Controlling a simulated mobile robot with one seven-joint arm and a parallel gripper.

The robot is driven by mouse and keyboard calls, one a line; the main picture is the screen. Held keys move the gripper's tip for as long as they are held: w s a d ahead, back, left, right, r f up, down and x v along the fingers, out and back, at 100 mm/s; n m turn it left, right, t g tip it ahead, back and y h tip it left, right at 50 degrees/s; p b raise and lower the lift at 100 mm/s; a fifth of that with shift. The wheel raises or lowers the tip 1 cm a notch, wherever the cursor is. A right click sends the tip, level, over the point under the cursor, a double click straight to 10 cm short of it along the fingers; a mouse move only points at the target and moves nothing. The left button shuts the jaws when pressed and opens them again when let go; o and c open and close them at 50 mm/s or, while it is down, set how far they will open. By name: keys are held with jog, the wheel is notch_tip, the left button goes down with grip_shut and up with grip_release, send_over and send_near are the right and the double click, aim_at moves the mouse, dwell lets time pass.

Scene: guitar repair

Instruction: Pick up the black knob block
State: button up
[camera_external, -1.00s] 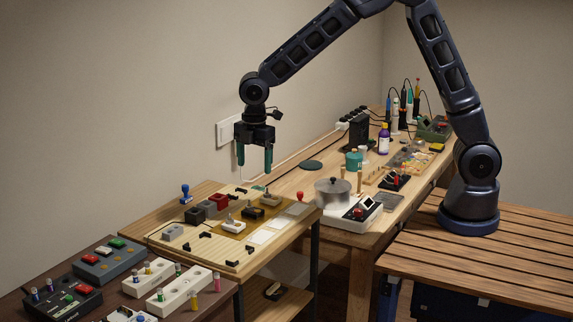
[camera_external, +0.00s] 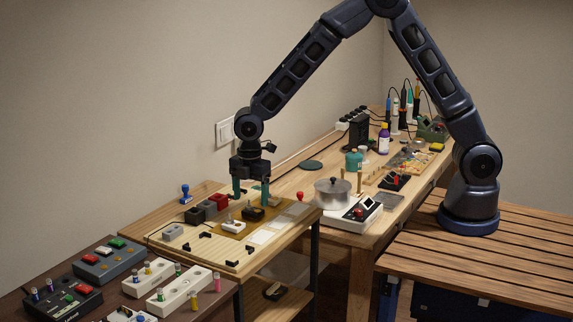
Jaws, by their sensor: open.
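The black knob block (camera_external: 252,214) sits on the brown mat (camera_external: 222,233) of the light wooden board. My gripper (camera_external: 251,195) is open and points down. Its two green fingers are apart, just above the black knob block, and appear empty. The right finger's tip is close to the block's right side. I cannot tell whether it touches. The top of the block is partly hard to make out between the fingers.
A white knob block (camera_external: 233,226) lies just left of the black one. A blue stamp-like piece (camera_external: 185,192) stands behind. A steel pot (camera_external: 332,192) stands to the right.

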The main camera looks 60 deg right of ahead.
aim_at(252, 211)
notch_tip(252, 211, down, 4)
jog(key=shift+s+r, duration=0.15)
jog(key=c, duration=1.1)
jog(key=shift+o, duration=0.2)
